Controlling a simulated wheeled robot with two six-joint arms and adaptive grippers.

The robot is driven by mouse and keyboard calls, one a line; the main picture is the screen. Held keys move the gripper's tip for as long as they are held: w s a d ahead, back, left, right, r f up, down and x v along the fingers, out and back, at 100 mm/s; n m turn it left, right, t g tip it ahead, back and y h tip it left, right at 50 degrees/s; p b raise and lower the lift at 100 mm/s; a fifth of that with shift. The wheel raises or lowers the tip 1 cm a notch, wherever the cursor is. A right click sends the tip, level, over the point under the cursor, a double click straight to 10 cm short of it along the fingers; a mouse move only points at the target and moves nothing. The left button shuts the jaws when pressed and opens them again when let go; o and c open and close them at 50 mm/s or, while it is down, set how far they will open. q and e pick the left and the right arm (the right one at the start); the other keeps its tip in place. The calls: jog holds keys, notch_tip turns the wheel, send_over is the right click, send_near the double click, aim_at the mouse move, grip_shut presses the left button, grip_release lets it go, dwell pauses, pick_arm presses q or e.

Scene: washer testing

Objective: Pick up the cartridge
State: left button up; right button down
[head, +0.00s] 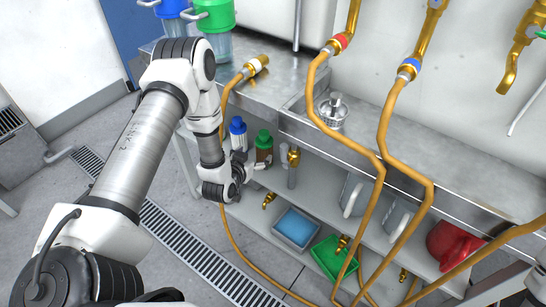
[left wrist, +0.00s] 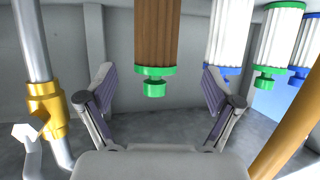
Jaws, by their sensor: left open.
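In the head view, a brown cartridge (head: 264,155) with a green cap stands on the shelf under the counter. A white cartridge (head: 239,143) with a blue cap stands to its left. In the left wrist view, the brown cartridge (left wrist: 153,32) hangs into the top middle with its green end (left wrist: 154,80) between my finger pads. My left gripper (head: 250,173) is open, close to the brown cartridge in the head view; its fingers also show in the left wrist view (left wrist: 157,85). A gap shows on both sides and no contact is visible. My right gripper is out of view.
White cartridges (left wrist: 277,38) with green and blue ends are at the wrist view's right. A brass-fitted pipe (left wrist: 45,105) stands at its left. On the lower level are a blue tray (head: 297,227) and green tray (head: 332,257). Orange hoses (head: 371,190) cross the shelf front.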

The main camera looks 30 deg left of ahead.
aim_at(264, 147)
pick_arm(q)
jog(key=x, duration=0.3)
jog(key=b+x, duration=0.1)
jog(key=x, duration=0.3)
jog(key=shift+w+d+f, duration=0.15)
jog(key=shift+w+d, duration=0.05)
jog(key=shift+w, duration=0.1)
jog(key=c, duration=1.4)
